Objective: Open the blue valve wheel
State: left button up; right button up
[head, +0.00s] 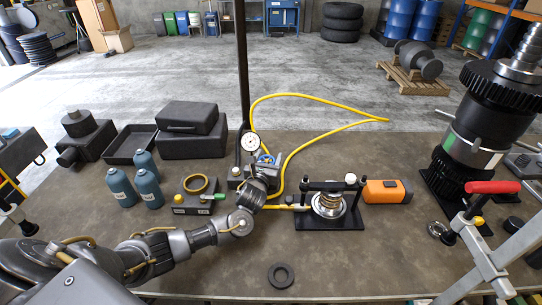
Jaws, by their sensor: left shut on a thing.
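The blue valve wheel (265,158) sits on a dark valve unit (237,180) near the black post, below a round white-faced gauge (251,142). My left arm reaches in from the lower left. My left gripper (262,170) is at the wheel and shut on it; the fingers partly hide the wheel, so its turn angle is hard to read. My right gripper is not in view.
A yellow hose (318,96) loops behind the valve. A black press fixture (330,205) and an orange device (387,191) stand to the right, blue bottles (147,187) to the left. A clamp with a red handle (493,187) stands front right. The front middle is mostly clear.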

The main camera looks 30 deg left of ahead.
pick_arm(q)
jog(key=n+y+p, duration=0.1)
jog(key=y, duration=0.1)
jog(key=n+g+y+p, duration=0.1)
jog(key=n+y+p, duration=0.1)
jog(key=shift+r+g, duration=0.15)
jog(key=shift+g, duration=0.15)
jog(key=shift+s+a+n+g+y+p, duration=0.15)
jog(key=shift+n+g+y+p, duration=0.1)
jog(key=shift+n+g+y, duration=0.55)
jog(key=shift+a+n+g+y+p, duration=0.1)
jog(key=shift+n+g+y+p, duration=0.2)
jog(key=shift+n+y, duration=0.55)
jog(key=shift+y, duration=0.45)
jog(key=o, duration=0.7)
